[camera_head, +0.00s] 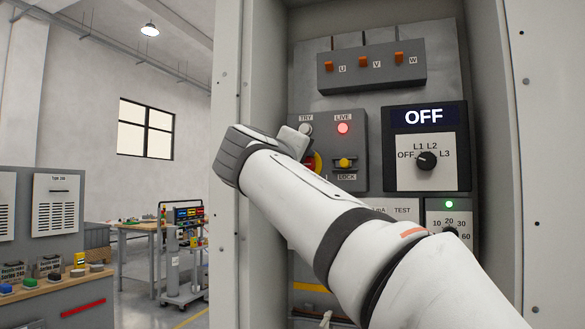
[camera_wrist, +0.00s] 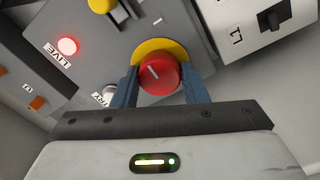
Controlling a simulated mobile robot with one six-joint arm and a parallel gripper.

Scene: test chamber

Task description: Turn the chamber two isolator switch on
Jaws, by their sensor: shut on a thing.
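The red round switch knob (camera_wrist: 160,75) with a white line on its face sits on a yellow backing plate (camera_wrist: 165,47) on a grey panel. My gripper (camera_wrist: 162,88) has its two blue-grey fingers on either side of the knob and is shut on it. In the head view, my wrist and arm cover most of the knob, and only a red and yellow sliver of the switch (camera_head: 314,163) shows. A red LIVE lamp (camera_head: 343,128) is lit above right of it. The chamber name on this switch cannot be read.
A TRY button (camera_head: 305,129) and a yellow LOCK part (camera_head: 344,163) are close to the knob. An OFF display (camera_head: 424,117) sits above a rotary selector (camera_head: 427,160) to the right. The cabinet's side wall (camera_head: 227,75) is close on the left.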

